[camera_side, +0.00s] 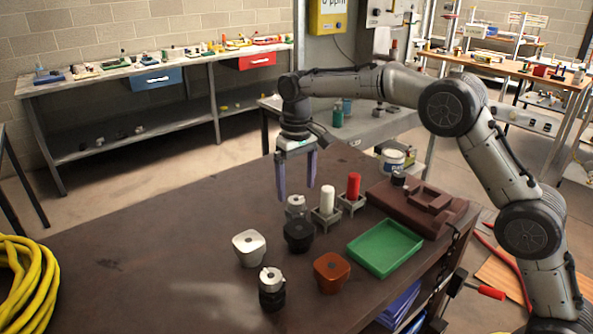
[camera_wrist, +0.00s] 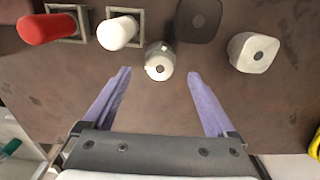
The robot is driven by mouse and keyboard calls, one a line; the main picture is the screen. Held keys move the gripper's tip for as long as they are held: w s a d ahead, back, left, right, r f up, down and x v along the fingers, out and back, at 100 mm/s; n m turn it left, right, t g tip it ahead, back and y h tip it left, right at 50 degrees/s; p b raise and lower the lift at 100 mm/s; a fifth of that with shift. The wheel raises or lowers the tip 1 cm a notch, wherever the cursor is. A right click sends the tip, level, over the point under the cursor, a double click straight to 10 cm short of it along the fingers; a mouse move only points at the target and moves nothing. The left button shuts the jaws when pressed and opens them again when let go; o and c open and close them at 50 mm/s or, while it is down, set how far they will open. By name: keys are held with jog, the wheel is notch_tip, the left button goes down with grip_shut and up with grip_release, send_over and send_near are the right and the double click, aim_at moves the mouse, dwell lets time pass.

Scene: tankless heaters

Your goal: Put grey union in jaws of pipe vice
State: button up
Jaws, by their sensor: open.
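A small grey piece with a round hole in its top, which looks like the grey union (camera_side: 296,205), stands upright on the brown table. In the wrist view the grey union (camera_wrist: 159,64) shows just beyond and between my fingertips. My gripper (camera_side: 296,192) points down above it, with its purple fingers wide apart and empty; it also shows in the wrist view (camera_wrist: 160,74). A brown block-shaped fixture (camera_side: 440,203) at the table's right may be the pipe vice; I cannot tell its jaws clearly. A small dark cylinder (camera_side: 398,178) is at its back edge.
White (camera_side: 327,198) and red (camera_side: 353,185) cylinders stand in square holders right of the union. A dark block (camera_side: 298,236), silver block (camera_side: 249,245), brown block (camera_side: 331,270) and black-and-silver fitting (camera_side: 271,292) stand nearer. A green tray (camera_side: 385,247) lies right.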

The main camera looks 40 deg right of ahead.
jog(key=shift+r, duration=1.9)
jog(key=shift+s+d+r, duration=0.1)
jog(key=shift+s+r, duration=0.1)
jog(key=shift+r, duration=0.05)
jog(key=s+d+r+t, duration=0.15)
jog(key=s+r, duration=0.25)
jog(key=s, duration=0.4)
jog(key=s+d+r+t, duration=0.1)
jog(key=s+d+r, duration=0.25)
jog(key=s, duration=0.45)
jog(key=s+t, duration=0.1)
jog(key=s, duration=0.9)
jog(key=shift+s+d+f+t, duration=0.3)
jog(key=shift+s+d+t, duration=0.05)
jog(key=shift+d, duration=0.1)
jog(key=shift+t, duration=0.7)
jog(key=s+f, duration=0.2)
jog(key=s, duration=0.1)
jog(key=s+f, duration=0.2)
jog(key=s, duration=0.1)
jog(key=s+d+f, duration=0.1)
jog(key=s+f, duration=0.1)
jog(key=s, duration=0.1)
jog(key=shift+s, duration=0.25)
jog(key=shift+c, duration=0.7)
